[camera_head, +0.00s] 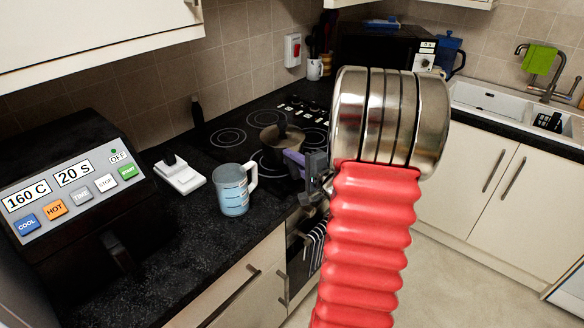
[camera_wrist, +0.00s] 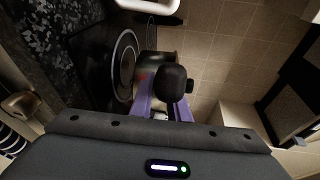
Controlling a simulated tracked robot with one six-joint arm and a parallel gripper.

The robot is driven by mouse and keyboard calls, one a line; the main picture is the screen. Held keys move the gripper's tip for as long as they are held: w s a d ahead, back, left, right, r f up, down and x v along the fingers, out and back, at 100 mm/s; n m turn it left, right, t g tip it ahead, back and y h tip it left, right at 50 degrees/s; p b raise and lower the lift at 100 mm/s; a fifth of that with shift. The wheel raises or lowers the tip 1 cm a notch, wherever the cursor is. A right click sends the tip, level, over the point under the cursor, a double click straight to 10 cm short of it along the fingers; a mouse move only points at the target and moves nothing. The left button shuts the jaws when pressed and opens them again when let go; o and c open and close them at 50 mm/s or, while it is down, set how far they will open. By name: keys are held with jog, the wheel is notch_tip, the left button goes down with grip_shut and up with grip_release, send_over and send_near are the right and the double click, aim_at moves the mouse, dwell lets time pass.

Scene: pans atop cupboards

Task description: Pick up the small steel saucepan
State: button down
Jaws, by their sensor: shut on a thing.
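The small steel saucepan (camera_head: 272,156) is at the hob in the head view, dark inside or lidded, partly behind my gripper. In the wrist view its body (camera_wrist: 149,65) shows beyond a black rounded part (camera_wrist: 172,82), which looks like its handle. My gripper (camera_head: 296,157) has purple fingers and reaches the saucepan from the right. In the wrist view the fingers (camera_wrist: 163,99) stand on either side of the black part, shut on it. The exact contact is partly hidden. I cannot tell whether the saucepan's base touches the hob.
A measuring jug (camera_head: 232,192) stands on the black worktop, close left of the saucepan. A white scale-like device (camera_head: 180,176) and an air fryer (camera_head: 75,200) are further left. A microwave (camera_head: 385,50) and a sink (camera_head: 500,103) are at the back. My red arm hides much of the middle.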

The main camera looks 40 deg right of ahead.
jog(key=shift+r, duration=3)
